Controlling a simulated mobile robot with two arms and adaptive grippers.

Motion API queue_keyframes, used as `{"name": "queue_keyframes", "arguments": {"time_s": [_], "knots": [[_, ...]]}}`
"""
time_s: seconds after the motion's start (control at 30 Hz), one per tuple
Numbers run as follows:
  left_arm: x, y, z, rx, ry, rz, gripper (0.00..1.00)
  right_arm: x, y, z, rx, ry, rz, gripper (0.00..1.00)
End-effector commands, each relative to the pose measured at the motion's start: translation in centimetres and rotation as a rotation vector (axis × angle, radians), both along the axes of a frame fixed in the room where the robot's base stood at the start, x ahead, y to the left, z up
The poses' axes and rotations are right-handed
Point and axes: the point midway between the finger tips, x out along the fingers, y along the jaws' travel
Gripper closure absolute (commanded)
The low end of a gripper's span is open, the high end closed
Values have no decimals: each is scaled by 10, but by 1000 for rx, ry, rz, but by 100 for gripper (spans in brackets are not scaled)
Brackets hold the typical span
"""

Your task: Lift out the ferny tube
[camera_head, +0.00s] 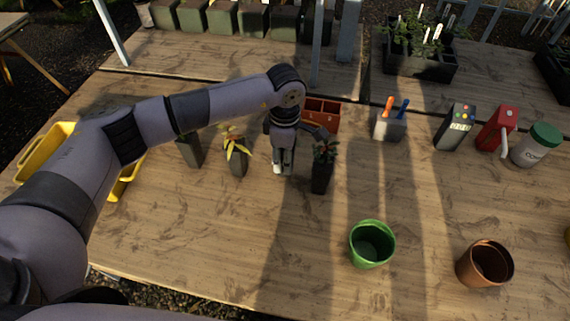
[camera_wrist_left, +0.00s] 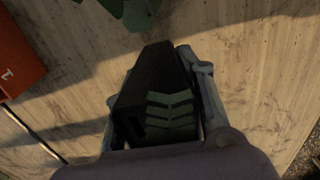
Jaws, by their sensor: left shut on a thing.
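My left gripper (camera_head: 283,167) points down over the middle of the table, between two potted plants. In the left wrist view its fingers (camera_wrist_left: 158,92) are shut on a dark tube (camera_wrist_left: 146,82) with green chevron-like leaf shapes on it. In the head view the gripper mostly hides this tube, and I cannot tell whether it touches the table. A dark tube with a green and reddish plant (camera_head: 321,178) stands just to the right. A tube with yellow leaves (camera_head: 238,165) stands to the left, and another dark tube (camera_head: 189,151) is beyond it. My right gripper is not in view.
An orange divided box (camera_head: 325,117) lies behind the gripper. A green pot (camera_head: 371,248) and a brown pot (camera_head: 480,268) stand at the front right. A yellow tray (camera_head: 45,153) is at the left. A tool holder (camera_head: 390,128) and a red dispenser (camera_head: 495,128) stand right.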

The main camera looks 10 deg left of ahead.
Motion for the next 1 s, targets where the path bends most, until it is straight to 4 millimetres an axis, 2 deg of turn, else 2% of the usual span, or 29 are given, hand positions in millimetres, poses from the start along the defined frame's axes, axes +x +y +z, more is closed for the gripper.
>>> {"name": "queue_keyframes", "arguments": {"time_s": [0.3,0.5,0.7,1.0], "knots": [[1,0,83,-2,-7,0,97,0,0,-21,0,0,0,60],[1,0,127,-1,-5,1,97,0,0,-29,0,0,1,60],[1,0,154,-1,-2,1,97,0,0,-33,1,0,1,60],[0,0,164,-1,-1,0,97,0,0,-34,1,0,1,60]]}}
